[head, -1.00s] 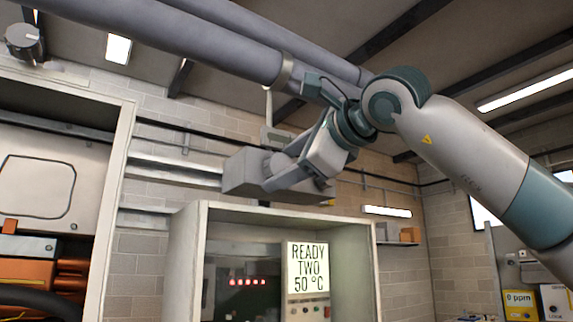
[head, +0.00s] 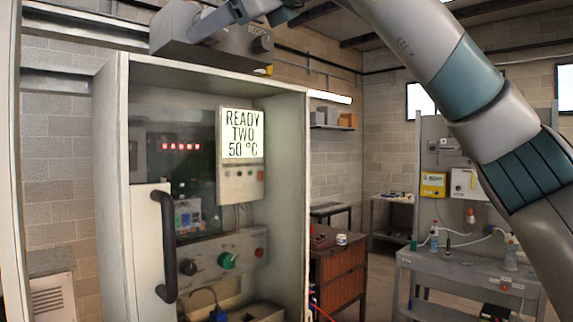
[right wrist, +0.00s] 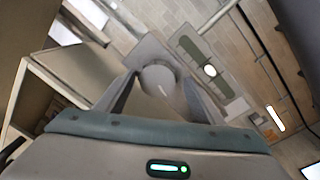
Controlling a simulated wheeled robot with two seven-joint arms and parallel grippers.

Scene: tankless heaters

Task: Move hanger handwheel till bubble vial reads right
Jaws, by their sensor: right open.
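In the right wrist view, a round grey handwheel (right wrist: 158,79) sits on a grey housing. My right gripper (right wrist: 160,84) is open with one finger on each side of the wheel; I cannot tell whether they touch it. Beside it is a green strip that looks like the bubble vial (right wrist: 190,47), with a bright oval spot (right wrist: 210,71) near its middle. Its marks are too small to read. In the head view, the grey housing (head: 215,48) is at the top, with part of my right gripper (head: 208,20) at its upper side. My left gripper is not in view.
Below the housing stands an open cabinet (head: 305,180) with a dark handle (head: 166,245) and a display (head: 242,134) reading READY TWO 50 °C. A wooden cabinet (head: 338,272) and a grey workbench (head: 465,268) stand right. Open floor shows between them.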

